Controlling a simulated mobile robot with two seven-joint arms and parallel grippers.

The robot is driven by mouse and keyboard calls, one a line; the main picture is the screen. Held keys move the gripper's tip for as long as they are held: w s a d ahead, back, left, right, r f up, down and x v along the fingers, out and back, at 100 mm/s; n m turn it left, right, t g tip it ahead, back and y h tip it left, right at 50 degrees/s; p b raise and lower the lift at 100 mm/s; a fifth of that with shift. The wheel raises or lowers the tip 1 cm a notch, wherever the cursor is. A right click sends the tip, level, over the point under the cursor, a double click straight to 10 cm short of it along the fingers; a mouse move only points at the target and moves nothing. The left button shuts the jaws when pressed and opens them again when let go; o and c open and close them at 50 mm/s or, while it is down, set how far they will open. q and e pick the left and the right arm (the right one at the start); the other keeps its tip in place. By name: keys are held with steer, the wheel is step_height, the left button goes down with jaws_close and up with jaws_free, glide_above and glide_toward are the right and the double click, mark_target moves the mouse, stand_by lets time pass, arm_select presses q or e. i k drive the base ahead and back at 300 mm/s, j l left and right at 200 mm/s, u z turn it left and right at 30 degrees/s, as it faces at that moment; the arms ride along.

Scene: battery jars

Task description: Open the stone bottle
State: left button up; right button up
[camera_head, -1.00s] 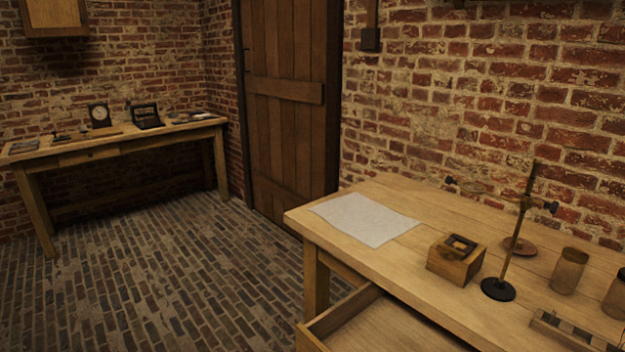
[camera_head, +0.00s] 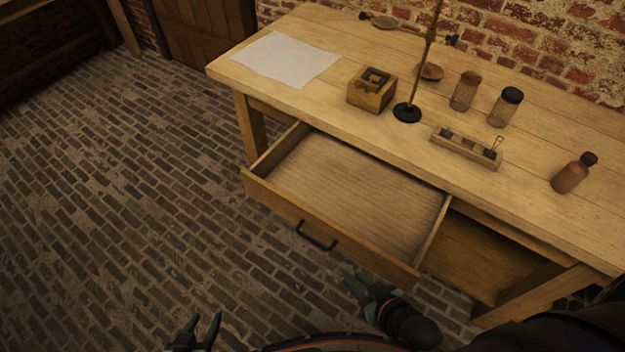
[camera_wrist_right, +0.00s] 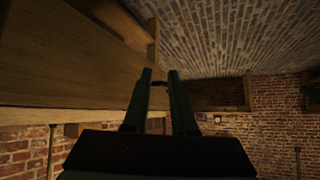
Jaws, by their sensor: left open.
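A brown, stone-like bottle (camera_head: 572,174) with a dark cap stands upright near the right end of the workbench in the head view. The cap appears to be on it. My left gripper (camera_head: 196,328) is at the bottom left of the head view, open and empty over the floor, far from the bottle. My right gripper (camera_head: 366,288) is low in front of the open drawer, left of and below the bottle. Its fingers are apart and empty; they also show in the right wrist view (camera_wrist_right: 160,78). The bottle does not show in the wrist view.
The drawer (camera_head: 330,250) is pulled out, empty, with a dark handle (camera_head: 317,238). On the workbench (camera_head: 390,150) are paper (camera_head: 286,59), a wooden box (camera_head: 371,92), a stand (camera_head: 407,112), two jars (camera_head: 464,92) (camera_head: 505,108) and a small rack (camera_head: 465,149). The bench front around the bottle is clear.

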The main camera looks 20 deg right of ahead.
mark_target(573, 173)
steer(key=z, duration=2.15)
steer(key=k, duration=0.25)
steer(key=k+u, duration=0.2)
steer(key=u, duration=0.15)
steer(key=k+j+u, duration=0.1)
steer(key=u, duration=0.25)
steer(key=l+u, duration=0.15)
steer(key=u, duration=0.3)
steer(key=l+u, duration=0.2)
steer(key=u, duration=0.3)
steer(key=i+l, duration=0.1)
steer(key=l, duration=0.9)
steer(key=i, duration=0.05)
